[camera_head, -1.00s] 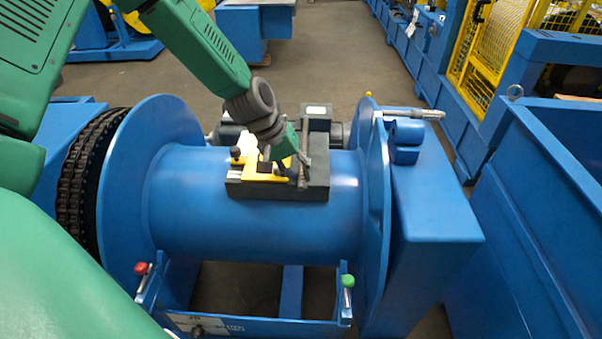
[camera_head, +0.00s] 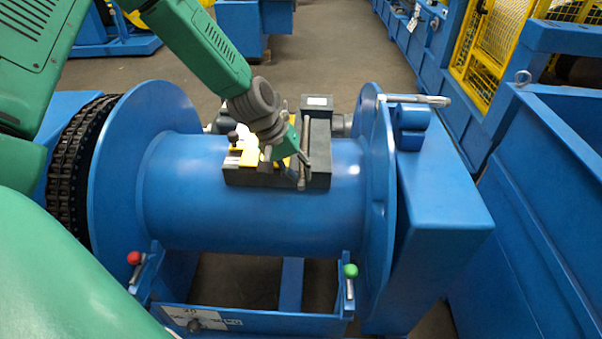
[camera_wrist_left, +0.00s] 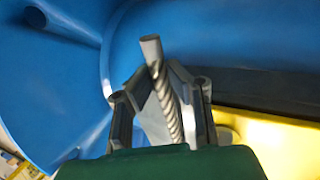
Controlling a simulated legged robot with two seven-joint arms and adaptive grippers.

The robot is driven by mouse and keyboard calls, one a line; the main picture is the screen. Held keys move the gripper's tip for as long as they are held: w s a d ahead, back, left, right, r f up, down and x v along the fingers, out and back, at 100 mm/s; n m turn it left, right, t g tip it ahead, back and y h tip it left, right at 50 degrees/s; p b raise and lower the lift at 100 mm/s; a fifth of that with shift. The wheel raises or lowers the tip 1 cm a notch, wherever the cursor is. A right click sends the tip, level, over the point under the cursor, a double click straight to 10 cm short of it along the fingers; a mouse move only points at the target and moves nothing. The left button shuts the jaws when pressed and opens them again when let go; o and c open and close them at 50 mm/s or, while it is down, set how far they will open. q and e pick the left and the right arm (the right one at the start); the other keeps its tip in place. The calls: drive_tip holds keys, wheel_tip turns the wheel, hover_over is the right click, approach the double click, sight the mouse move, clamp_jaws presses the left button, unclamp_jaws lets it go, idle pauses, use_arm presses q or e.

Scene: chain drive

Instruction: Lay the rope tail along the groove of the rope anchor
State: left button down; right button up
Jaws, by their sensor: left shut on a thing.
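The rope anchor (camera_head: 318,177) is a dark grey block with a yellow part (camera_head: 250,158), on top of the blue drum (camera_head: 250,215) in the head view. My left gripper (camera_head: 299,172) comes down from the left, over the right half of the anchor. In the left wrist view, its fingers (camera_wrist_left: 155,80) are shut on the rope tail (camera_wrist_left: 168,100), a grey twisted strand. The tail's blunt end (camera_wrist_left: 150,43) sticks out past the fingertips. The groove is largely hidden by the gripper, so I cannot tell whether the tail touches it. My right gripper is not in view.
Blue drum flanges (camera_head: 378,210) stand at both sides, with a chain (camera_head: 70,170) at the left. A metal handle (camera_head: 415,99) lies at the right flange's top. Red (camera_head: 134,258) and green (camera_head: 350,270) knobs are in front. A blue bin (camera_head: 540,200) stands right.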

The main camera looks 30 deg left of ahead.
use_arm(q)
drive_tip(key=shift+f, duration=0.2)
drive_tip(key=c, duration=1.5)
unclamp_jaws()
drive_tip(key=v, duration=1.2)
drive_tip(key=s+d+f+m+g+y, duration=0.1)
drive_tip(key=s+d+f+y, duration=0.1)
drive_tip(key=s+f, duration=0.45)
drive_tip(key=s+d+f+m+g+y, duration=0.1)
drive_tip(key=s+d+f+m, duration=0.15)
drive_tip(key=f, duration=0.75)
drive_tip(key=s+d+f+m, duration=0.1)
drive_tip(key=s+f, duration=0.2)
drive_tip(key=s, duration=0.2)
drive_tip(key=s+d+f+m+y, duration=0.1)
drive_tip(key=s+f, duration=0.2)
drive_tip(key=s, duration=0.3)
drive_tip(key=s+d+f+m, duration=0.1)
drive_tip(key=s+f, duration=0.2)
drive_tip(key=s, duration=0.3)
drive_tip(key=shift+s+d+m+y, duration=0.15)
drive_tip(key=shift+d+m+y, duration=0.1)
drive_tip(key=shift+d+y, duration=0.1)
